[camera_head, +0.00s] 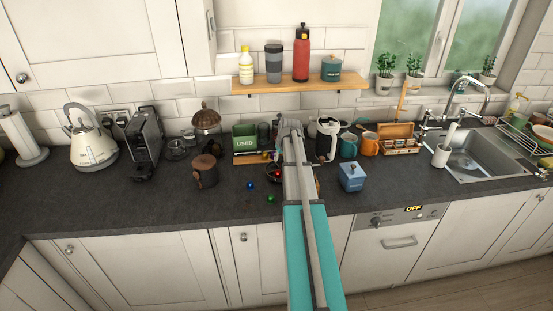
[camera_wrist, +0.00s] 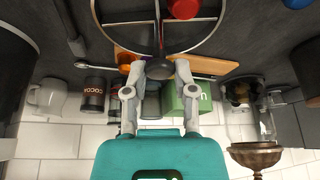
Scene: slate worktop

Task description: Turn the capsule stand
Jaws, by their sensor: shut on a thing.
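The capsule stand (camera_wrist: 113,50) is a round dark wire frame with spokes, at the top of the wrist view. A dark round knob (camera_wrist: 158,69) at its edge sits between the fingers of my gripper (camera_wrist: 156,74), which is shut on it. A red capsule (camera_wrist: 184,8) lies in one compartment of the stand. In the head view, my arm hides most of the stand and my gripper; part of the stand (camera_head: 268,179) shows left of the arm.
Loose blue (camera_head: 250,185) and green (camera_head: 270,198) capsules lie on the worktop in front of the stand. A brown lidded pot (camera_head: 204,172) stands left, a blue box (camera_head: 352,177) right. A green "USED" bin (camera_head: 246,143) stands behind. The front left worktop is clear.

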